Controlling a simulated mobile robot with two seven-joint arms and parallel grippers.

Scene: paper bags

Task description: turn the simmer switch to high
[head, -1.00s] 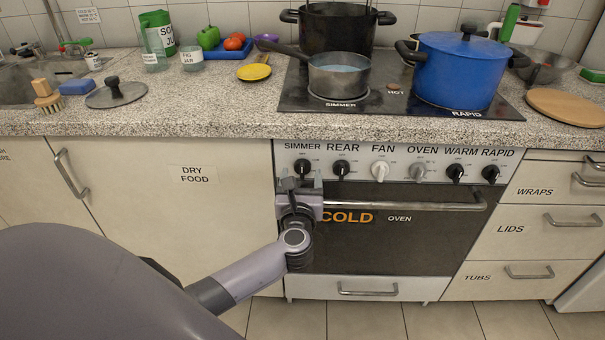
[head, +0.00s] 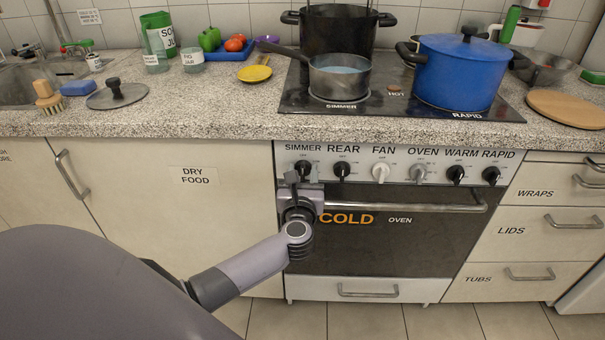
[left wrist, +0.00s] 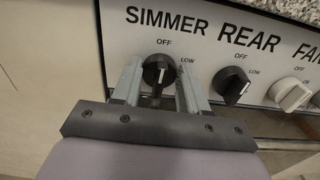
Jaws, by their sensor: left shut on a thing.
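The simmer switch is a black knob (head: 304,166) at the left end of the stove's control panel, under the SIMMER label. It also shows in the left wrist view (left wrist: 158,73), with OFF printed above it and LOW at its upper right. A white line on its face runs roughly up and down in that view. My left gripper (head: 303,173) is at the knob, and its fingers (left wrist: 158,80) are shut on the knob's two sides. Any HIGH marking is hidden. My right gripper is not in view.
The rear knob (head: 342,170) sits close to the right, followed by several more knobs. The oven handle (head: 420,208) runs just below. A saucepan (head: 340,78) with liquid stands on the simmer burner, and a blue pot (head: 460,70) is to its right.

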